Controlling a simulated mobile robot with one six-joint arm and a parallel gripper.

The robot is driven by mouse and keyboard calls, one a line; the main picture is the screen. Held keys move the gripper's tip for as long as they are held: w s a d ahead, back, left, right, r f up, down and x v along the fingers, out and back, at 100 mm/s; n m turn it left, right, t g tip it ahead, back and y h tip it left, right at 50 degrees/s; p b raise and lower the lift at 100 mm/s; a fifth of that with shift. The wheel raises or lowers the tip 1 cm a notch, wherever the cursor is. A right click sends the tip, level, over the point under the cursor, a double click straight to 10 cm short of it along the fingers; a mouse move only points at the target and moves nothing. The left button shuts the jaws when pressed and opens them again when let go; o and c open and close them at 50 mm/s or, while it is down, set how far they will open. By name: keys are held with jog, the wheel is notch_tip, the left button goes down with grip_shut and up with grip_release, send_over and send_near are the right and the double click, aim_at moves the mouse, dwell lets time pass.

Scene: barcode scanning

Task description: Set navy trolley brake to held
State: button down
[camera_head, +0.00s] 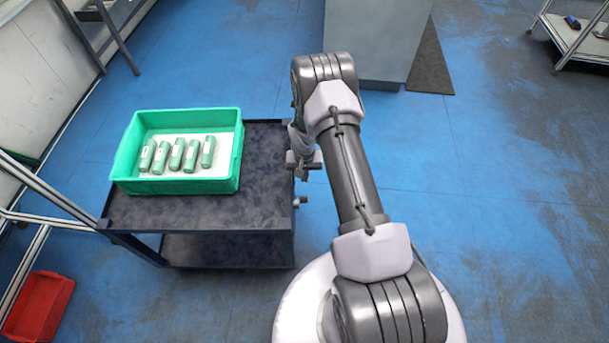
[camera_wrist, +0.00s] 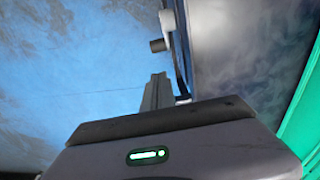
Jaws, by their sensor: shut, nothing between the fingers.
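The navy trolley (camera_head: 225,212) stands left of my arm, its dark top bare at the front and right. Its top also fills the right part of the wrist view (camera_wrist: 225,50). A small brake handle (camera_head: 300,201) sticks out from the trolley's right side. In the wrist view the handle shows as a pale arm with a dark round knob (camera_wrist: 158,45), beside the trolley edge. My gripper (camera_head: 304,172) is beside the trolley's right edge, behind the handle in the head view. Its fingers (camera_wrist: 157,90) are shut and empty, apart from the knob in the wrist view.
A green crate (camera_head: 178,188) with several green cylinders (camera_head: 175,155) sits on the trolley top. A red bin (camera_head: 40,303) is on the floor at lower left. A grey cabinet (camera_head: 375,40) stands at the back.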

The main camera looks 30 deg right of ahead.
jog(key=shift+s+a+f+b, duration=0.15)
jog(key=shift+s+f+b, duration=0.2)
jog(key=shift+f, duration=0.85)
jog(key=shift+s+a+f+b, duration=0.2)
jog(key=shift+f+b, duration=0.25)
jog(key=shift+f, duration=0.75)
jog(key=shift+s+a+f+b, duration=0.1)
jog(key=shift+s+f+b, duration=0.3)
jog(key=shift+f, duration=0.8)
jog(key=shift+w, duration=0.1)
